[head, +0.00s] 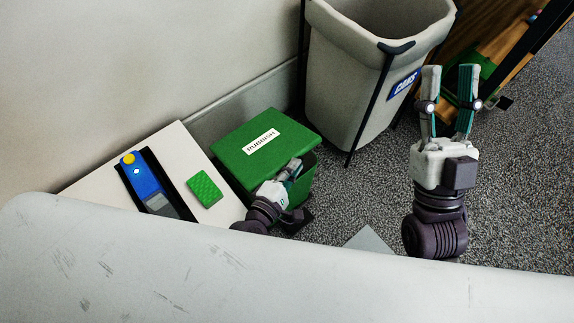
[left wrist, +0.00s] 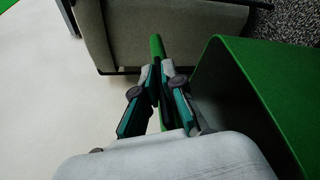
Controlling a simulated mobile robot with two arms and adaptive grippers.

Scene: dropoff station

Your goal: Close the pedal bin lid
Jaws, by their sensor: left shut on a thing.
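The green pedal bin (head: 303,188) stands on the floor beside the white platform. Its green lid (head: 240,137), labelled RUBBISH, lies over the top; I cannot tell whether it sits fully flush. My left gripper (head: 295,167) is at the lid's front right edge. In the left wrist view its fingers (left wrist: 158,75) are shut on a thin green strip (left wrist: 157,46), which looks like the lid's edge. A large green panel of the bin (left wrist: 255,95) fills the right of that view. My right gripper (head: 449,78) is open and empty, raised to the right of the bin.
A tall grey bin (head: 345,75) in a dark frame stands behind the pedal bin. The white platform (head: 90,182) carries a blue device with a yellow knob (head: 143,175) and a green block (head: 204,189). A wooden shelf (head: 490,50) is at the back right. Carpet is open at right.

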